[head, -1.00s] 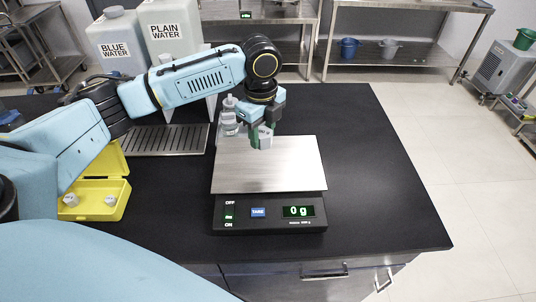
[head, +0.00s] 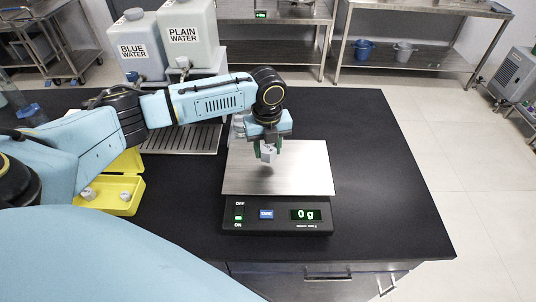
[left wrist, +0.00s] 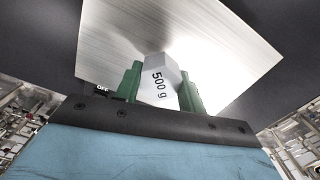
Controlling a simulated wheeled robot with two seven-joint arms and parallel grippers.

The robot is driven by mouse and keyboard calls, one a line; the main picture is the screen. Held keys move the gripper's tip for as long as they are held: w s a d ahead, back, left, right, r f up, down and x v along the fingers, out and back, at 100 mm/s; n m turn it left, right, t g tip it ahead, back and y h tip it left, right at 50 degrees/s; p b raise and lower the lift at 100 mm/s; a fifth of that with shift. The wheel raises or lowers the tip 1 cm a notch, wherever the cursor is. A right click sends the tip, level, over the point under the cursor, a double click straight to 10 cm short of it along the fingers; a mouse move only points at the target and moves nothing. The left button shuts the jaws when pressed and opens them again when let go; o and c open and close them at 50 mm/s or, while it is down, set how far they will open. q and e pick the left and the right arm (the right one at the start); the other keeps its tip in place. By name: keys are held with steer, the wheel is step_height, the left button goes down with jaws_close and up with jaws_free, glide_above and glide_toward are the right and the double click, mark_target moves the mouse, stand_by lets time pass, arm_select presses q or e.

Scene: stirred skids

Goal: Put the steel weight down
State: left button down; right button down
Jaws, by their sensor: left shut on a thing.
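The steel weight (head: 267,153) is a small grey piece, held just above the scale's plate. The scale's steel plate (head: 305,178) lies below the weight, and the display (head: 306,214) reads 0 g. The left wrist view also shows the plate (left wrist: 225,45) beyond the fingers. My right gripper is not in view.
A yellow open case (head: 125,207) with small weights stands left of the scale. A metal drip tray (head: 190,141) lies behind, below the BLUE WATER (head: 137,46) and PLAIN WATER (head: 189,33) tanks. The black bench (head: 385,175) is clear to the right.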

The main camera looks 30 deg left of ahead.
mark_target(268, 155)
arm_select(q)
steer(key=shift+f, duration=1.55)
steer(key=shift+f, duration=0.1)
steer(key=c, duration=0.9)
jaws_free()
steer(key=shift+o, duration=0.2)
step_height(268, 155, up, 12)
steer(key=shift+r+b, duration=0.15)
steer(key=shift+b, duration=0.2)
